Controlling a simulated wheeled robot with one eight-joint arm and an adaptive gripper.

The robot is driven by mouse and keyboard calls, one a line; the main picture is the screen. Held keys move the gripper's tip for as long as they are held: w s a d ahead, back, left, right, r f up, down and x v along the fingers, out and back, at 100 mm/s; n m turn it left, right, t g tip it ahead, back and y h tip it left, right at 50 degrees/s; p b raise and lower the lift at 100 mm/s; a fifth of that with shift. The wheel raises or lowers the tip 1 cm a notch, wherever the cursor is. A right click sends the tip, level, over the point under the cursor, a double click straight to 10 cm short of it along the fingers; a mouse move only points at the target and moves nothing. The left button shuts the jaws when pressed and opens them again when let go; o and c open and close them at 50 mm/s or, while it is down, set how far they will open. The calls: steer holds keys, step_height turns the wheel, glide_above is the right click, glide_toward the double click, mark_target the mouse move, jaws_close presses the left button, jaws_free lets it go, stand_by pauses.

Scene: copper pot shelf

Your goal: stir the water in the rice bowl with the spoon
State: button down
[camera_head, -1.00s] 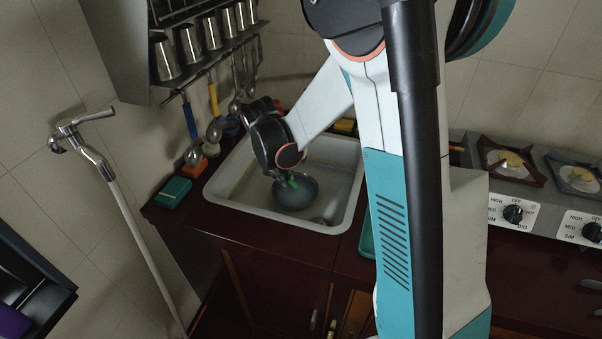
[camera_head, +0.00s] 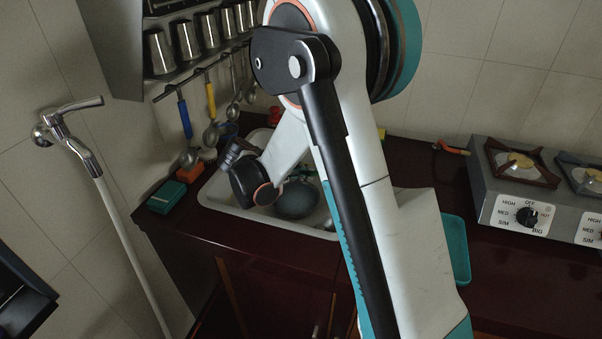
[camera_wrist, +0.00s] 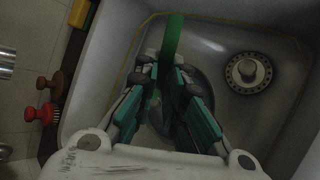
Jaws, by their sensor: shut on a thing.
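The rice bowl (camera_head: 297,201), grey-blue and round, sits in the white sink; my arm hides part of it. In the wrist view the bowl (camera_wrist: 206,88) shows as a dark bluish round shape behind my fingers. My gripper (camera_wrist: 168,66) is over the bowl, with its teal fingers closed on a green strip, which I take for the handle of the spoon (camera_wrist: 173,38). The spoon's far end is hidden, so I cannot tell whether it touches the water. The water surface is not clear in either view.
The sink (camera_head: 235,207) has a drain (camera_wrist: 248,73). Ladles and other utensils (camera_head: 185,120) hang on the wall behind. A green sponge (camera_head: 167,196) lies left of the sink. The stove (camera_head: 520,205) and a teal tray (camera_head: 457,250) are to the right.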

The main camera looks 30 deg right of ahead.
step_height(320, 180, down, 7)
steer(key=b, duration=0.1)
steer(key=shift+r+b, duration=0.2)
steer(key=shift+b, duration=0.1)
stand_by(0.4)
steer(key=shift+d, duration=0.1)
stand_by(0.4)
